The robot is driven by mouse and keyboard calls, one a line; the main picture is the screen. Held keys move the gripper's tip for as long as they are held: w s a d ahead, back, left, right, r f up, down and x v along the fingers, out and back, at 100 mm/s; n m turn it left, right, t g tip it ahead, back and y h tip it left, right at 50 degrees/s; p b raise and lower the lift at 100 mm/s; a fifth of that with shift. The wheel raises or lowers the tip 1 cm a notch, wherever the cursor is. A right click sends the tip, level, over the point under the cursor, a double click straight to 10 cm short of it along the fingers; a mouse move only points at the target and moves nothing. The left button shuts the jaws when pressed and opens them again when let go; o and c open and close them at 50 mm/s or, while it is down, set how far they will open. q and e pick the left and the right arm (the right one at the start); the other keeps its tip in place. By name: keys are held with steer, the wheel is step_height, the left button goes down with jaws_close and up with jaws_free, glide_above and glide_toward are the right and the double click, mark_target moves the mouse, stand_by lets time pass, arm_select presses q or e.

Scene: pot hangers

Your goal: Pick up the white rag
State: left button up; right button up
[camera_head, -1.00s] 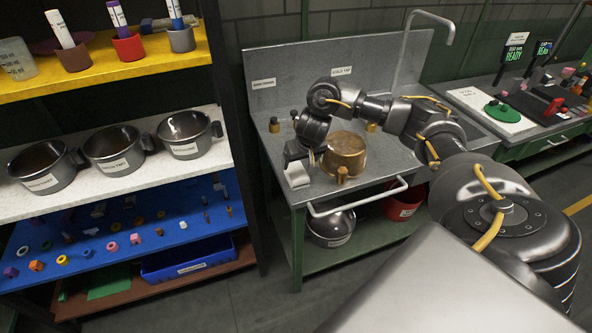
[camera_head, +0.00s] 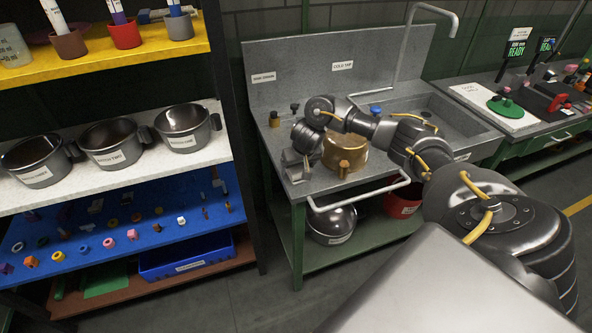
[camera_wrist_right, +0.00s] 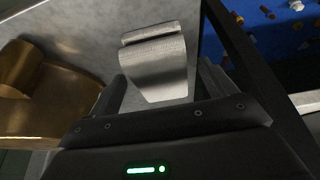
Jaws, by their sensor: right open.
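The white rag (camera_wrist_right: 155,68) looks like a grey-white folded cloth in the right wrist view, hanging over the left edge of the sink counter. In the head view only a small pale part of the rag (camera_head: 296,175) shows at the counter's left front corner, below my right gripper. My right gripper (camera_wrist_right: 161,74) is open, with one finger on each side of the rag in the wrist view. Whether the fingers touch it I cannot tell. In the head view the right gripper (camera_head: 297,160) is dark and partly hidden by its own wrist. My left gripper is not in view.
A brass pot (camera_head: 345,153) stands on the counter close to the right of the gripper. A metal rail (camera_head: 360,194) runs along the counter front. The shelf rack (camera_head: 240,120) with pots stands to the left. A faucet (camera_head: 410,40) rises behind.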

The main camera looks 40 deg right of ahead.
steer(key=shift+x, duration=1)
steer(key=shift+r, duration=0.1)
steer(key=c, duration=1.1)
steer(key=shift+r, duration=0.15)
